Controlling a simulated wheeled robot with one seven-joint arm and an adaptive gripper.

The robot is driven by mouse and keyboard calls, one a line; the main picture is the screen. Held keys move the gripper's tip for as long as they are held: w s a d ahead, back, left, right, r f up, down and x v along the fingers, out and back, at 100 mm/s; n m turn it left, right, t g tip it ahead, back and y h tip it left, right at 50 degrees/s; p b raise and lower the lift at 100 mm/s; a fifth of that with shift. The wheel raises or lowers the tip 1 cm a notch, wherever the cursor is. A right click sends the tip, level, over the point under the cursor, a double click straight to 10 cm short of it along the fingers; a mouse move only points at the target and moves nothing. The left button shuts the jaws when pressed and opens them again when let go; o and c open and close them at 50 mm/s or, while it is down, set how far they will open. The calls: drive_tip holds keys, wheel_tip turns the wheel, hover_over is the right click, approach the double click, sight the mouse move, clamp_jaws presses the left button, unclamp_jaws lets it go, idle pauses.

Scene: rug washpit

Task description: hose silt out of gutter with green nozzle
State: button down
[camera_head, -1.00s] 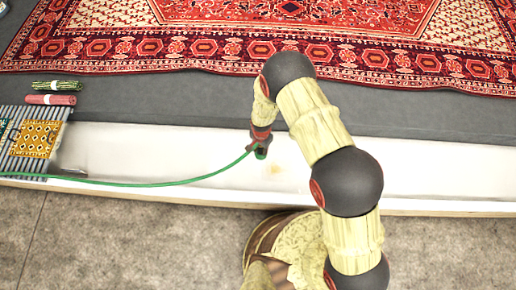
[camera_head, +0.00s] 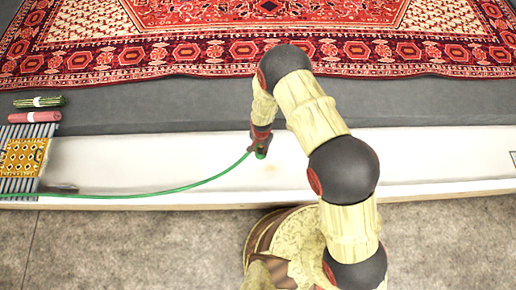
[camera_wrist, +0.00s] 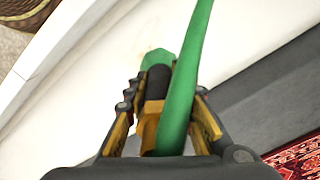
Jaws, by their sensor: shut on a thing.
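My gripper (camera_head: 260,143) is over the white gutter (camera_head: 120,165), shut on the green nozzle (camera_head: 261,153). In the wrist view, the nozzle (camera_wrist: 157,85) sits between the fingers, with a black and brass-coloured body and a green end over the pale gutter. The green hose (camera_head: 150,192) runs left from the nozzle along the gutter; in the wrist view the hose (camera_wrist: 186,80) crosses in front of the nozzle and partly hides it. A faint brownish stain shows on the gutter floor near the nozzle. No water jet is visible.
A grey slatted grate (camera_head: 22,187) with a yellow perforated piece (camera_head: 22,157) covers the gutter's left end. A red roll (camera_head: 34,117) and a green roll (camera_head: 38,102) lie behind it. A red patterned rug (camera_head: 160,55) lies on the grey floor beyond. Bare gutter extends right.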

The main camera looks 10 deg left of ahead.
drive_tip(key=w+d+r+p, duration=0.1)
drive_tip(key=d+r+p, duration=0.1)
drive_tip(key=d, duration=0.6)
drive_tip(key=w+d+r+p, duration=0.2)
drive_tip(key=d, duration=0.6)
drive_tip(key=shift+w, duration=0.15)
idle(2.8)
idle(0.5)
